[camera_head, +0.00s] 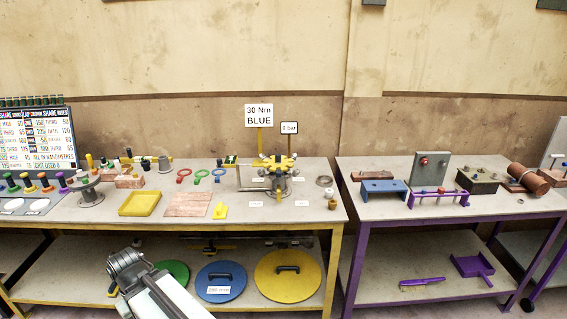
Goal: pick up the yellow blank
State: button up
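The yellow blank (288,287) appears to be the large round yellow disc with a dark handle (288,268) on its face. It is on the lower shelf of the left bench, at the right end, below the worktop. A blue disc (221,290) with a handle and a white label is to its left. A green disc (177,270) is further left, partly hidden by my arm (150,285). My arm rises at the bottom, left of the blue disc and well apart from the yellow disc. No gripper fingers show.
The bench's yellow frame (334,265) borders the shelf on the right. The worktop above carries a yellow tray (139,204), coloured rings (184,175) and a yellow fixture (277,165). A second bench with purple legs (360,265) stands to the right, a narrow gap apart.

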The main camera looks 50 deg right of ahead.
aim_at(278, 161)
jog(key=i, duration=0.95)
jog(key=u, duration=0.05)
